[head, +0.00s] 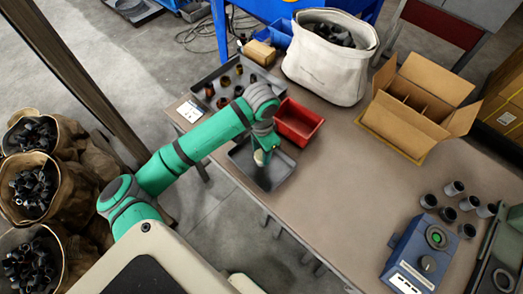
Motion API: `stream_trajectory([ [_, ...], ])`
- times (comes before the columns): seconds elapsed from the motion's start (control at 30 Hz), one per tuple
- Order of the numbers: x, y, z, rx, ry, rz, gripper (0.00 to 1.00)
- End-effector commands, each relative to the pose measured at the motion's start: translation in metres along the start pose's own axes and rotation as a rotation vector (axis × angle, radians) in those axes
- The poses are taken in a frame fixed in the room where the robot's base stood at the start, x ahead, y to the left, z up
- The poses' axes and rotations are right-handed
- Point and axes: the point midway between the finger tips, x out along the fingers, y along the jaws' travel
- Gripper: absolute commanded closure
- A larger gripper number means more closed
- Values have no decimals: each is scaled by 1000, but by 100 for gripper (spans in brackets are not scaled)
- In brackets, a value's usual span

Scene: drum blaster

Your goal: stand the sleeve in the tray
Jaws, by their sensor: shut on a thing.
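My gripper (262,150) points down over a small dark grey tray (275,180) near the left edge of the table. It is shut on a small pale piece (259,157), which I take to be the sleeve. The wrist hides much of the sleeve. I cannot tell whether its lower end touches the tray floor or is held above it. The visible part of this tray is otherwise bare.
A red bin (298,122) stands right beside the tray. A larger grey tray (222,73) behind holds several brownish sleeves. A white sack (330,65), an open divided carton (412,105) and a blue device (418,255) with several grey sleeves (448,214) stand further right. The table's middle is clear.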

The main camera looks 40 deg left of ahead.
Motion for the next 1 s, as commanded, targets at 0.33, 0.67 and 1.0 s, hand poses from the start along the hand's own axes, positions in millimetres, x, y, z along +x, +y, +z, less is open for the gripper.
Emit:
stream_trajectory([
  [0.33, 4, 0, 0, 0, 1, 0, 87],
  [0.67, 8, 0, 0, 0, 1, 0, 49],
  [1.0, 7, 0, 0, 0, 0, 0, 40],
])
